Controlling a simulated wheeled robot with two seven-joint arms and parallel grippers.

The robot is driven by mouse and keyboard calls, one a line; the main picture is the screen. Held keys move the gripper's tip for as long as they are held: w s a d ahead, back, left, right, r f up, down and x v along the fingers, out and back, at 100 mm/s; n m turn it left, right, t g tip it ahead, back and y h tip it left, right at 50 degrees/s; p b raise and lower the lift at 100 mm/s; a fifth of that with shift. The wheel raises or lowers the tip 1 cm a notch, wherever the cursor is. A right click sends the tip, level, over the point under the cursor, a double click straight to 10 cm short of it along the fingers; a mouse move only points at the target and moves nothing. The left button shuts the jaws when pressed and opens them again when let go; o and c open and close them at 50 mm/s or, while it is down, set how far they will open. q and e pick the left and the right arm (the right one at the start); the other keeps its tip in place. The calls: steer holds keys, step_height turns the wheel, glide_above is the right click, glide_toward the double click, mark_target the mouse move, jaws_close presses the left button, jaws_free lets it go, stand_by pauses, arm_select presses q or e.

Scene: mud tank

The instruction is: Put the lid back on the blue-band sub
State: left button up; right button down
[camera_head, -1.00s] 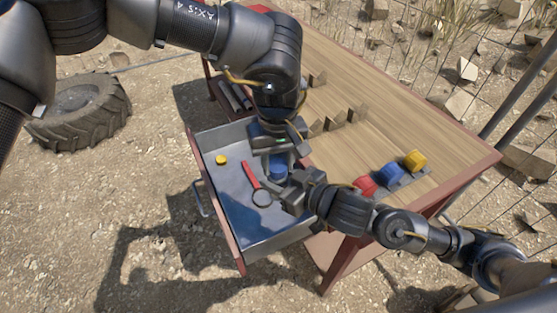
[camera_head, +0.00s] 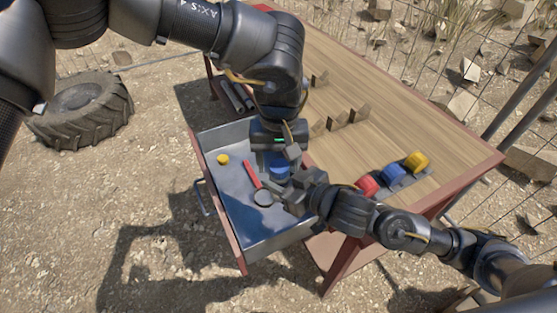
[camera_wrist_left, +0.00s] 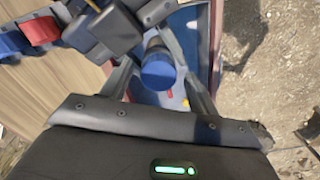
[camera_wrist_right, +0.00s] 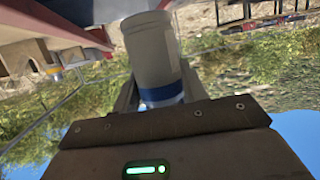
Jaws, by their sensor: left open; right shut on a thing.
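A pale grey cylinder with a blue band (camera_wrist_right: 155,60) stands between the fingers of my right gripper (camera_head: 293,188), which is shut on it. Its round blue top (camera_head: 279,173) shows just above that grip, over the drawer. My left gripper (camera_head: 281,160) points down at the blue top from above and is open. In the left wrist view the blue top (camera_wrist_left: 158,74) lies between the spread left fingers. I cannot tell whether the blue top is a separate lid seated on the body.
The open metal drawer (camera_head: 227,208) holds a red-handled magnifier (camera_head: 251,176) and a yellow round piece (camera_head: 222,159). On the wooden tabletop (camera_head: 400,125), red (camera_head: 367,185), blue (camera_head: 392,173) and yellow (camera_head: 416,162) pieces sit at the near right edge. Small brackets (camera_head: 333,122) stand further back.

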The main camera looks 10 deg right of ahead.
arm_select(q)
steer(key=shift+r, duration=2.2)
steer(key=shift+c, duration=0.4)
